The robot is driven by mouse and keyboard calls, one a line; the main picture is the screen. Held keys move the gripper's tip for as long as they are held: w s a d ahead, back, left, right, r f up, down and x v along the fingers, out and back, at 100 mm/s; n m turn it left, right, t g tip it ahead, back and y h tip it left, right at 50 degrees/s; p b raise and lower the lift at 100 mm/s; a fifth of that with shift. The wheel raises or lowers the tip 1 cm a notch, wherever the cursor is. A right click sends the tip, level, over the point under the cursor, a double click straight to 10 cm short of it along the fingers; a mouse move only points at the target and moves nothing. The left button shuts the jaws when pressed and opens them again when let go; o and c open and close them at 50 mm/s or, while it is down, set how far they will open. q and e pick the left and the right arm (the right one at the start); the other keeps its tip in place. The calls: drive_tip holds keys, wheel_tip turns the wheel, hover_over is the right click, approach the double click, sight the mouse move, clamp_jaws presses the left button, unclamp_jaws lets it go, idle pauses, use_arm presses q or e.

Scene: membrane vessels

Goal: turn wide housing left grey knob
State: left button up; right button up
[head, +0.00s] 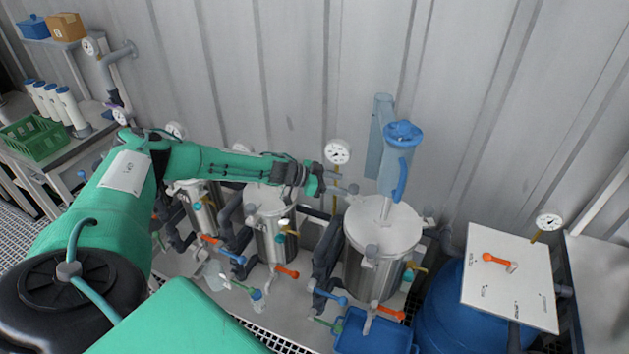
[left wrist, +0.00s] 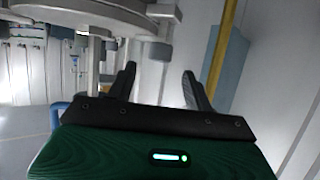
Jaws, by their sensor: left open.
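The wide housing (head: 385,262) is the broad steel vessel right of centre, with a round pale lid. A small grey knob (head: 352,189) shows at the lid's left rear edge, partly crowded by my fingers. Another grey knob (head: 371,250) is at its front edge. My left gripper (head: 340,184) comes in from the left, close to the left knob. In the left wrist view its two dark fingers (left wrist: 160,75) are apart. Grey knob-like parts show beyond them; contact cannot be told. My right gripper is not in view.
A pressure gauge (head: 338,151) rises just behind my gripper. Narrower steel vessels (head: 272,225) stand to the left. A blue barrel (head: 450,310) and white panel (head: 510,275) are at right.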

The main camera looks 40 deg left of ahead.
use_arm(q)
drive_tip(key=b+v, duration=0.1)
drive_tip(key=v, duration=0.7)
